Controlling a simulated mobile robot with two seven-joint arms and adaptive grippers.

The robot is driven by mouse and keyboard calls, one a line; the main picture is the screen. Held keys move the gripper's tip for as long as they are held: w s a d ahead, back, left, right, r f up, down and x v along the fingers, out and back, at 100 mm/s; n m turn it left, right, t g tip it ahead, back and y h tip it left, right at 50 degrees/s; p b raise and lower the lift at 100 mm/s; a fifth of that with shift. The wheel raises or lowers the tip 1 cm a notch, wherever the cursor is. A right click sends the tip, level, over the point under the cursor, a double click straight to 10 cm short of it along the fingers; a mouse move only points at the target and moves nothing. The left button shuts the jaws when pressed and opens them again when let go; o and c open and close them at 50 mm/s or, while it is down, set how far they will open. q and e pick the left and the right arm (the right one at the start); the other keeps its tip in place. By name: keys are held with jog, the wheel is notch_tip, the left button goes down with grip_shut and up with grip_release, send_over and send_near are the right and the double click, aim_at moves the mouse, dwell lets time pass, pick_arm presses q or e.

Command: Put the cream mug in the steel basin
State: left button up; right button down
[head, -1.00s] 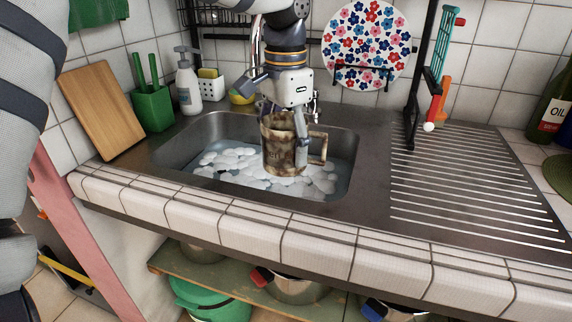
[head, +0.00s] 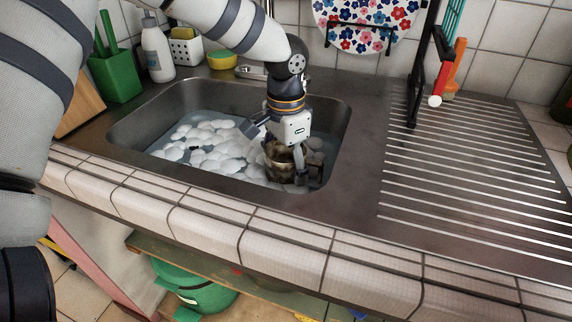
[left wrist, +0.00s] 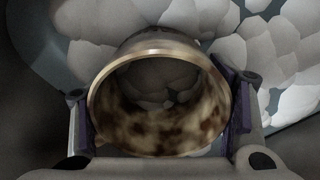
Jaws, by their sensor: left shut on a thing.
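The cream mug (head: 281,160) is mottled with brown stains. It is low inside the steel basin (head: 163,107), near its front right corner, among the white suds. My left gripper (head: 284,157) is shut on it from above, one finger at each side. In the left wrist view the mug (left wrist: 160,132) shows its round open rim between the fingers. Its lower part is hidden by suds and basin edge, so I cannot tell if it touches the bottom. My right gripper is not in view.
White suds (head: 205,145) float in the basin's water. A ribbed drainboard (head: 470,170) lies clear to the right. A soap bottle (head: 157,50), green holder (head: 117,75) and sponge bowl (head: 222,60) stand behind the basin. A tiled edge (head: 225,220) runs in front.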

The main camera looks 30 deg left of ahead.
pick_arm(q)
jog(key=o, duration=1.9)
notch_tip(320, 180, up, 12)
jog(key=shift+p, duration=0.45)
